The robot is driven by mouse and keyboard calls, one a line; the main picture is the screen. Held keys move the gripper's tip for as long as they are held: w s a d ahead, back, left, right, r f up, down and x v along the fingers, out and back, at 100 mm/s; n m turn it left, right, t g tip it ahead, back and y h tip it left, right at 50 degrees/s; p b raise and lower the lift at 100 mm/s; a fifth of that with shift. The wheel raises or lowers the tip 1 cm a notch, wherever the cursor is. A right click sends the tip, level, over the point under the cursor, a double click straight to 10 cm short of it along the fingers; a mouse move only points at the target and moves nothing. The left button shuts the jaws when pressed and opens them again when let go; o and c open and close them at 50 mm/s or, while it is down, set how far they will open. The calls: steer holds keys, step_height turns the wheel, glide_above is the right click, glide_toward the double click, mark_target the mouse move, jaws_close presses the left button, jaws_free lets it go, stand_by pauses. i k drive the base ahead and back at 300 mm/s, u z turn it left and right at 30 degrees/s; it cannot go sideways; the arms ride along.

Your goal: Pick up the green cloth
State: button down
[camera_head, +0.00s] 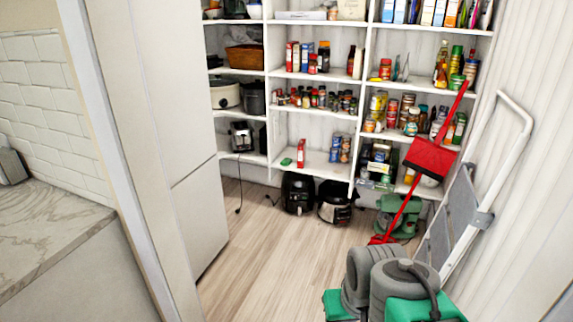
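A small flat green thing (286,161) lies on the lowest middle shelf, left of a red upright box (301,152). It may be the green cloth, but it is too small to tell. My grey and green arm links show at the bottom right, low in front of the shelving. My gripper is not seen in this view, so its state and hold are hidden.
A red broom and dustpan (431,158) and a folded step ladder (460,215) lean at the right. Black appliances (298,192) stand on the floor under the shelves. A white door or panel (178,120) borders the left. The wooden floor (270,265) between is clear.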

mark_target(286, 162)
steer(key=z, duration=0.15)
steer(key=i, duration=4.25)
steer(key=u, duration=2.6)
